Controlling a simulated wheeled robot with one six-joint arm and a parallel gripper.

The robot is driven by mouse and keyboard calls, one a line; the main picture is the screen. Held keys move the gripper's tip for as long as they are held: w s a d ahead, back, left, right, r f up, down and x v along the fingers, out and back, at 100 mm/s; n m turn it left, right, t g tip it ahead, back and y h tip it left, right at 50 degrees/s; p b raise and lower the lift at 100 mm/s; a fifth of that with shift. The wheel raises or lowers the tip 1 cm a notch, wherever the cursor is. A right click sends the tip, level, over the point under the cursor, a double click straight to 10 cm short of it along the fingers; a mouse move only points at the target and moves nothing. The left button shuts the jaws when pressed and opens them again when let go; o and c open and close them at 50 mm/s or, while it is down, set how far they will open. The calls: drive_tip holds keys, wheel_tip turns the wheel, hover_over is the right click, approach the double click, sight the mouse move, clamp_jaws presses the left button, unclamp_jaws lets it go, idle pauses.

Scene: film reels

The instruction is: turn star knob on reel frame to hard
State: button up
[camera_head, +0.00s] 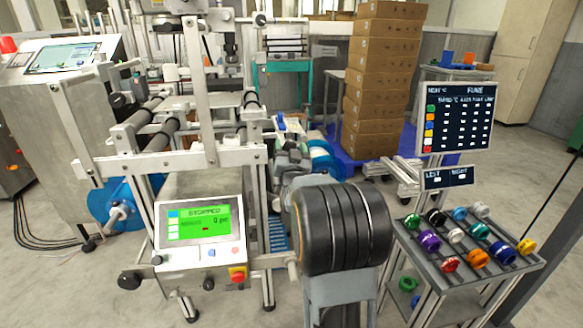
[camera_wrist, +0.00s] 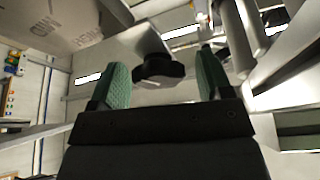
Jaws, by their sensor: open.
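In the wrist view, a black lobed star knob (camera_wrist: 158,69) sits at the end of a grey metal part, between and a little beyond the two fingers. My gripper (camera_wrist: 163,62) is open, with one green-padded finger on each side of the knob. In the head view, the reel frame (camera_head: 200,80) is a grey metal structure with dark rollers. Several black knobs show on it, one at its lower left (camera_head: 129,281); I cannot tell which is between my fingers. My gripper cannot be made out in the head view.
A control panel (camera_head: 203,228) with a green "STOPPED" screen and red button stands at the frame's front. A black banded cylinder (camera_head: 345,230) is in the foreground. A rack (camera_head: 485,285) of coloured parts stands right. Stacked boxes (camera_head: 380,80) are behind.

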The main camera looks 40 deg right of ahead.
drive_tip(key=p+v, duration=0.1)
drive_tip(key=v, duration=1)
drive_tip(key=shift+s+a, duration=0.15)
drive_tip(key=shift+s, duration=0.1)
drive_tip(key=shift+f, duration=0.1)
